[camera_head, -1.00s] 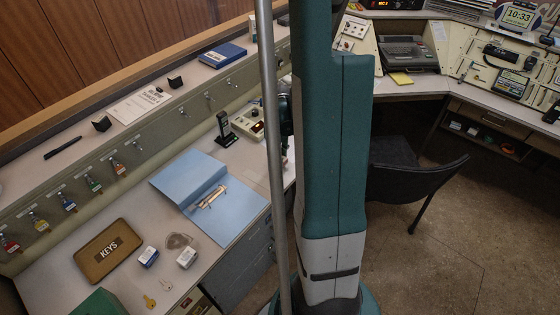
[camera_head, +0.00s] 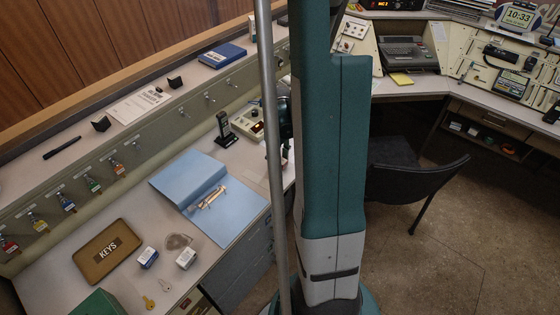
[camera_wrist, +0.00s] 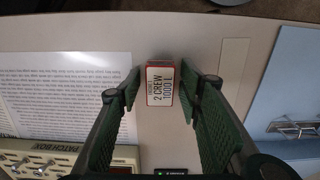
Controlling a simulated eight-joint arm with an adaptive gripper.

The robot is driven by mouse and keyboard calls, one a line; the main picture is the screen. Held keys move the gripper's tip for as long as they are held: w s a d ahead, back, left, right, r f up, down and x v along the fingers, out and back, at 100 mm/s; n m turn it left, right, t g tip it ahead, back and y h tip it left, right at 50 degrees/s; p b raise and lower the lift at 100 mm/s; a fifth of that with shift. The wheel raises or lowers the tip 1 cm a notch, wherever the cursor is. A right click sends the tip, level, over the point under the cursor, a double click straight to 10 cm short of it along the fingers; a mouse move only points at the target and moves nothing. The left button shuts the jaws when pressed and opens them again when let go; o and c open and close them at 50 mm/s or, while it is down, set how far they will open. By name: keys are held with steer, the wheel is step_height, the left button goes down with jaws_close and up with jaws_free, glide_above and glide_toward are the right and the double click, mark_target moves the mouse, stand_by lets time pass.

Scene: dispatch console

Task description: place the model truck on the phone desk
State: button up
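A small red-edged block with a white label reading "2 CREW" (camera_wrist: 160,85) is in the wrist view. It may be the model truck seen from above; its full shape does not show. My gripper (camera_wrist: 160,92) is open, with one green finger on each side of the block and a visible gap on both sides. In the head view the gripper is mostly hidden behind my arm and a grey pole. The left desk (camera_head: 140,215) carries a black cordless phone (camera_head: 224,128) in its cradle. I cannot tell which surface is the phone desk.
A printed sheet (camera_wrist: 70,95) and a patch box (camera_wrist: 40,160) lie left of the gripper. A blue binder (camera_wrist: 290,85) is on the right; it also lies open in the head view (camera_head: 235,215). A keys tray (camera_head: 107,252) and small boxes stand nearer. A chair (camera_head: 415,180) stands right.

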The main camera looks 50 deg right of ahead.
steer(key=shift+r, duration=0.2)
step_height(320, 180, up, 12)
steer(key=p, duration=0.2)
steer(key=shift+p, duration=0.4)
stand_by(0.3)
steer(key=shift+a, duration=0.1)
stand_by(0.7)
steer(key=w+a+r+t, duration=0.1)
steer(key=a+r+t, duration=0.1)
steer(key=a+r, duration=0.55)
steer(key=w+a+r+t+h, duration=0.1)
steer(key=a+r, duration=0.3)
steer(key=a, duration=0.7)
steer(key=w+a+r+t, duration=0.1)
steer(key=a+r+t, duration=0.1)
steer(key=a+r, duration=0.6)
steer(key=s+a+t, duration=0.1)
steer(key=s+a, duration=0.1)
steer(key=a, duration=0.4)
steer(key=s+a+r+t+y, duration=0.1)
steer(key=s+a, duration=0.2)
steer(key=a, duration=0.4)
steer(key=shift+r, duration=0.15)
